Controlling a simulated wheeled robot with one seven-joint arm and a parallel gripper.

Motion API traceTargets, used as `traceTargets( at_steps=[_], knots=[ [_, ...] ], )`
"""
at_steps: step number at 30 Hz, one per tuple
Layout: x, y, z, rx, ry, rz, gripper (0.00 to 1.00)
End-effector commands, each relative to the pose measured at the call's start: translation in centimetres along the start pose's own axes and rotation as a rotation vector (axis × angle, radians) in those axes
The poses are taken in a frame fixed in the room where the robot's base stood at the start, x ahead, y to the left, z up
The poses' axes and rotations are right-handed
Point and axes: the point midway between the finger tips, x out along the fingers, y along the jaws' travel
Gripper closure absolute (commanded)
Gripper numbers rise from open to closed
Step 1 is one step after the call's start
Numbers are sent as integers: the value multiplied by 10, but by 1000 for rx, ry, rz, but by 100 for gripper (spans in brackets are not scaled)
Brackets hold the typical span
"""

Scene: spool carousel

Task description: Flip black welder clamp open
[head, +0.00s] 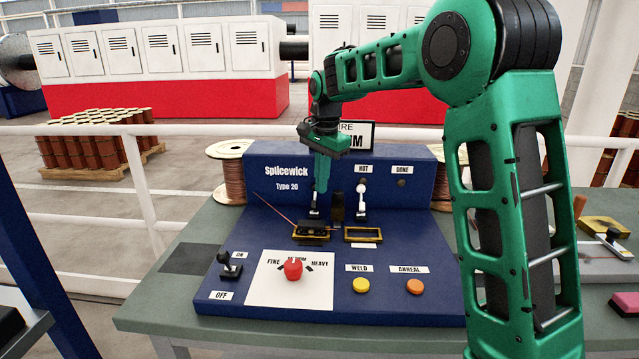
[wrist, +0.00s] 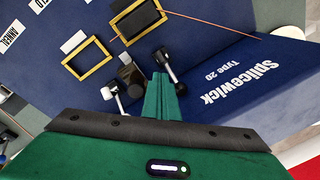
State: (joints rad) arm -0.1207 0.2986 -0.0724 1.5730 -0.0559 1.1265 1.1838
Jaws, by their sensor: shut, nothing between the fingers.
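The blue Splicewick welder (head: 225,285) stands on the bench. A black clamp block (head: 311,227) sits in the left yellow frame on its deck, with a thin copper wire (head: 275,212) running to it. The right yellow frame (head: 362,235) looks empty.
A red knob (head: 293,268), a yellow button (head: 361,286), an orange button (head: 415,287) and a black ON/OFF switch (head: 230,266) sit at the front. Copper spools (head: 232,170) flank the upright panel.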

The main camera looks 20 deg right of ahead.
Motion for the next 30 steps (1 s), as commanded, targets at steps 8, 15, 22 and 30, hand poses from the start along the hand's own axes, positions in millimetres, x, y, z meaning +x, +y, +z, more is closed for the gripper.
traceTargets(
  at_steps=[8, 15, 22, 30],
  knots=[
    [-9, 8, -3, 1, 0, 0, 100],
    [-44, 17, -16, 1, 1, -2, 100],
    [-87, 6, -26, -1, 1, -2, 100],
    [-114, -1, -32, -4, -1, 0, 100]
  ],
)
